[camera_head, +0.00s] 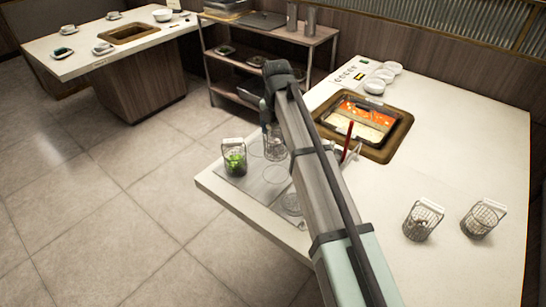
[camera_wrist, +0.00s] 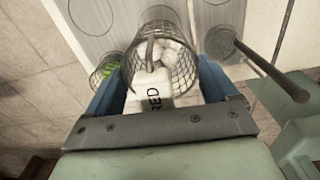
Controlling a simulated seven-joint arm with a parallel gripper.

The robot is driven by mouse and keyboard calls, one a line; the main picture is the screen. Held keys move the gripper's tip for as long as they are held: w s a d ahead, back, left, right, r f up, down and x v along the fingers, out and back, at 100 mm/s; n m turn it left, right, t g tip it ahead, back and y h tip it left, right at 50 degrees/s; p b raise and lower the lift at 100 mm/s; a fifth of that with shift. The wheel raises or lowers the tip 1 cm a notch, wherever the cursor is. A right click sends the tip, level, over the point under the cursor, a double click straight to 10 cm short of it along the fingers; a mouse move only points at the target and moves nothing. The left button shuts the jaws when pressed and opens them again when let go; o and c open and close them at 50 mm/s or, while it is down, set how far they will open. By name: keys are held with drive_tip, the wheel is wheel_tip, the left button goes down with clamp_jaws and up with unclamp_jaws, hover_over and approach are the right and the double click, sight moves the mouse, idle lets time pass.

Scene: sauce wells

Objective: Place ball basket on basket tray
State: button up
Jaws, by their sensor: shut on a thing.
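My gripper (camera_wrist: 162,84) has its two blue fingers shut on a wire basket (camera_wrist: 184,66) holding white balls, the ball basket. A white tag lettered "RED" shows at the basket's near side. The pale grey basket tray (camera_wrist: 130,14) with ring outlines lies beyond and below it in the wrist view. The tray also shows in the head view (camera_head: 262,190), on the near left end of the table. A basket of green leaves (camera_head: 234,160) stands at the tray's left, also in the wrist view (camera_wrist: 103,72). My arm hides much of the gripper in the head view.
Two wire baskets, one at the table's right (camera_head: 422,222) and one farther right (camera_head: 482,219), stand apart. A framed hot pot (camera_head: 360,120) with red and pale broth sits behind my arm. A dark round-ended ladle (camera_wrist: 220,42) is right of the held basket.

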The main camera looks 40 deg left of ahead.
sight(276, 155)
drive_tip(key=shift+f+n, duration=0.2)
drive_tip(key=shift+n, duration=0.1)
drive_tip(key=shift+f, duration=4.8)
drive_tip(key=shift+f, duration=0.15)
drive_tip(key=o, duration=1.4)
drive_tip(key=shift+o, duration=0.2)
wheel_tip(276, 155, up, 12)
drive_tip(key=shift+r, duration=0.2)
